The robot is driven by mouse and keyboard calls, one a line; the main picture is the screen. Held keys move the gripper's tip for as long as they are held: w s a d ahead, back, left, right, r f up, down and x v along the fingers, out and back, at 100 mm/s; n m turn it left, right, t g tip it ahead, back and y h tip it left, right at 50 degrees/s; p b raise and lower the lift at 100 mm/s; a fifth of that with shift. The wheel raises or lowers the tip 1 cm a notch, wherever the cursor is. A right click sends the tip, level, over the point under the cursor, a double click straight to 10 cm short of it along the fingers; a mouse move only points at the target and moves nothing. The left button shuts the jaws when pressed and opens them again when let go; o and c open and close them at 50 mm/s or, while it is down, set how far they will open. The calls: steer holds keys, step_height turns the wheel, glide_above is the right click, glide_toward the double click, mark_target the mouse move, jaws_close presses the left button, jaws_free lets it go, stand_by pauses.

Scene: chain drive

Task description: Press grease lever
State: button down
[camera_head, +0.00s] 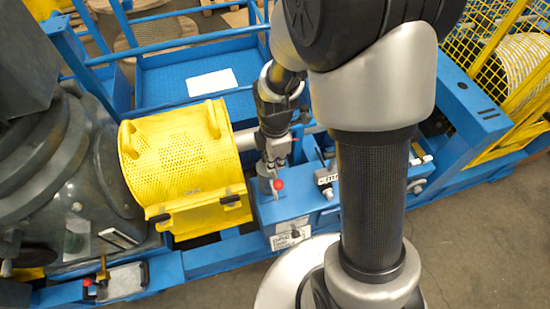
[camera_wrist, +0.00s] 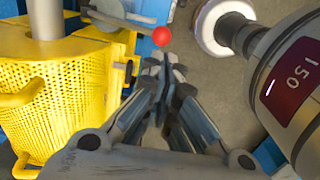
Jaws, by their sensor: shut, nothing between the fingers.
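A lever with a red ball knob (camera_head: 278,184) stands on the blue frame, just right of the yellow perforated guard. In the wrist view the red knob (camera_wrist: 161,36) ends a thin grey rod and sits just beyond my fingertips. My gripper (camera_head: 273,168) is shut and empty, pointing down above the lever. In the wrist view its closed fingers (camera_wrist: 165,62) end close beside the knob; I cannot tell whether they touch it. My gripper hides part of the lever's base in the head view.
The yellow guard (camera_head: 185,165) is close to the left of my gripper. A second red-knobbed fitting (camera_head: 88,282) sits at lower left. A grey machine housing (camera_head: 75,165) stands at left. Blue railings (camera_head: 180,45) rise behind. Open floor (camera_head: 490,240) lies at lower right.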

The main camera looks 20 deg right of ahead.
mark_target(275, 185)
step_height(275, 185, down, 10)
steer(key=shift+r+b, duration=0.25)
steer(key=shift+b, duration=0.4)
